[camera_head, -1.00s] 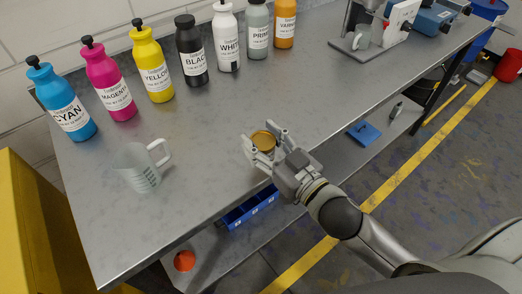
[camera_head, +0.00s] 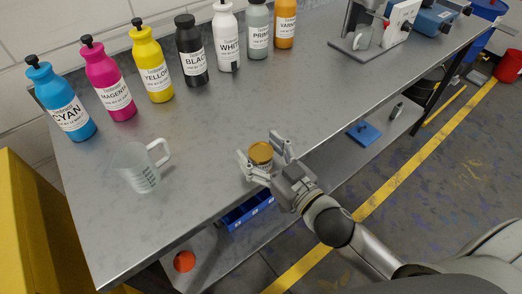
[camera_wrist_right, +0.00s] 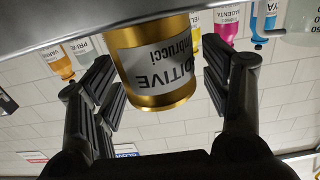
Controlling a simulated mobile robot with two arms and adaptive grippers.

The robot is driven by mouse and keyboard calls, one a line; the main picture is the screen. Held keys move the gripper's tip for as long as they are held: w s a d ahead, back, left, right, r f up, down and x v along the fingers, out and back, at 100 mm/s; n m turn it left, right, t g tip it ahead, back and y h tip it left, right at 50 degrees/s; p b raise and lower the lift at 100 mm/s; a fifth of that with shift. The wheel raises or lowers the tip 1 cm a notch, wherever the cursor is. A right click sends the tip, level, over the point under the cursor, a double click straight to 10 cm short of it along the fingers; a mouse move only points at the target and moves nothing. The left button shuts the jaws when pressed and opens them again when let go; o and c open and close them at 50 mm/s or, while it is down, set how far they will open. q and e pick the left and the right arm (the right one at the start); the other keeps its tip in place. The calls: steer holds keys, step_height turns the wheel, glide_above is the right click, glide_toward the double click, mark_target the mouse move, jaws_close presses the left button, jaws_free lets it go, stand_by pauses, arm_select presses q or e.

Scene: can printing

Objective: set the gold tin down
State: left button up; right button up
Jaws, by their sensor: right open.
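The gold tin (camera_head: 261,154) stands upright on the metal bench near its front edge, its gold lid showing in the head view. In the right wrist view the gold tin (camera_wrist_right: 157,65) appears upside down with a pale label, its base side against the bench surface. My right gripper (camera_head: 262,156) is open, its fingers on either side of the tin. In the wrist view a gap shows between the tin and the fingers on both sides. My left gripper is not in view.
A clear measuring jug (camera_head: 138,166) stands left of the tin. Several ink bottles, including cyan (camera_head: 62,101) and black (camera_head: 191,50), line the back of the bench. A grey-based press (camera_head: 367,42) stands at the far right. The bench between jug and tin is clear.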

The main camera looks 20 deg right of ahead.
steer(key=shift+r, duration=0.2)
steer(key=shift+s+d+f, duration=0.2)
steer(key=shift+s, duration=0.4)
steer(key=b+v, duration=0.2)
steer(key=v, duration=0.8)
steer(key=shift+s+r, duration=0.25)
steer(key=shift+s, duration=0.1)
steer(key=shift+d, duration=0.15)
